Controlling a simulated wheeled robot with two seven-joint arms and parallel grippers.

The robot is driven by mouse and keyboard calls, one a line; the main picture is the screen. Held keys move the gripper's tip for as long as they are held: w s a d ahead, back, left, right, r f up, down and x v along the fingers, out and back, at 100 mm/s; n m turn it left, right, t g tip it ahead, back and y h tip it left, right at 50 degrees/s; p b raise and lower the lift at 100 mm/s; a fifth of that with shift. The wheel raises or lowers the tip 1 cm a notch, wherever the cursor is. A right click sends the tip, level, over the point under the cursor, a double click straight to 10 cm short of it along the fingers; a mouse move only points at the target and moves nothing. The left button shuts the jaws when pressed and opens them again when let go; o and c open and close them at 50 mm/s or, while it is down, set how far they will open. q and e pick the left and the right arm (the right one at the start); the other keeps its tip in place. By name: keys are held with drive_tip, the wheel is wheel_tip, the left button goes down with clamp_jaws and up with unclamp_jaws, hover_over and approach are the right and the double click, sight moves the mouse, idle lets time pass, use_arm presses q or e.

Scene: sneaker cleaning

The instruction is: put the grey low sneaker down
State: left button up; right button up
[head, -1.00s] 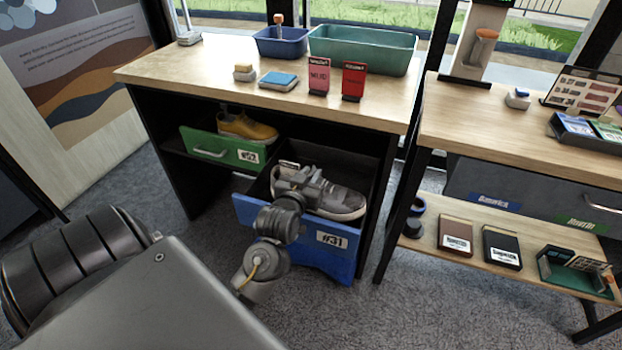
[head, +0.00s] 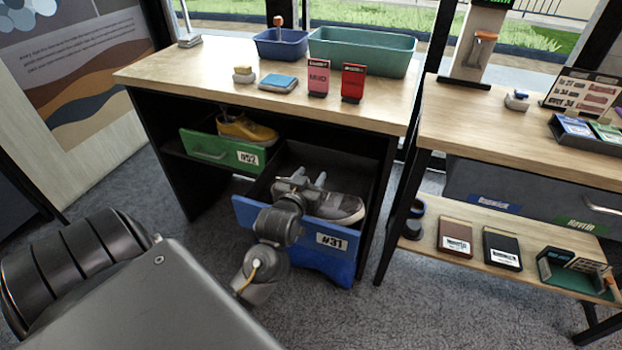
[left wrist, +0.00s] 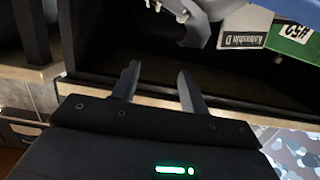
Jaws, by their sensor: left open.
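The grey low sneaker (head: 343,207) lies in the open blue drawer marked #31 (head: 290,228), its pale-soled toe toward the right. My left gripper (head: 309,180) is over the sneaker's left part and hides some of it. Its two fingers are apart. In the left wrist view my left gripper (left wrist: 157,86) is open, with nothing seen between the fingers. I cannot tell whether the fingers still touch the sneaker. My right gripper is not in view.
An open green drawer marked #52 (head: 222,149) holds a yellow shoe (head: 247,129) just left of the blue drawer. The wooden tabletop (head: 215,75) above carries bins and cards. A second table (head: 510,128) stands to the right.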

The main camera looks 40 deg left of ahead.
use_arm(q)
drive_tip(key=p+v, duration=0.1)
drive_tip(key=v, duration=1)
drive_tip(key=s+d+f+m+g+h, duration=0.1)
drive_tip(key=d+f+m+g+h, duration=0.15)
drive_tip(key=f, duration=0.45)
drive_tip(key=s+d+f+m+g+h, duration=0.1)
drive_tip(key=d+f+g+h, duration=0.1)
drive_tip(key=d+f, duration=0.35)
drive_tip(key=s+d+f+m+g, duration=0.1)
drive_tip(key=s+f+g, duration=0.3)
drive_tip(key=s+f, duration=0.2)
drive_tip(key=s+d+f+m+g, duration=0.1)
drive_tip(key=s+f+g, duration=0.3)
drive_tip(key=f, duration=0.7)
drive_tip(key=shift+s+d+h, duration=0.45)
drive_tip(key=shift+s+d, duration=0.05)
drive_tip(key=shift+s, duration=0.75)
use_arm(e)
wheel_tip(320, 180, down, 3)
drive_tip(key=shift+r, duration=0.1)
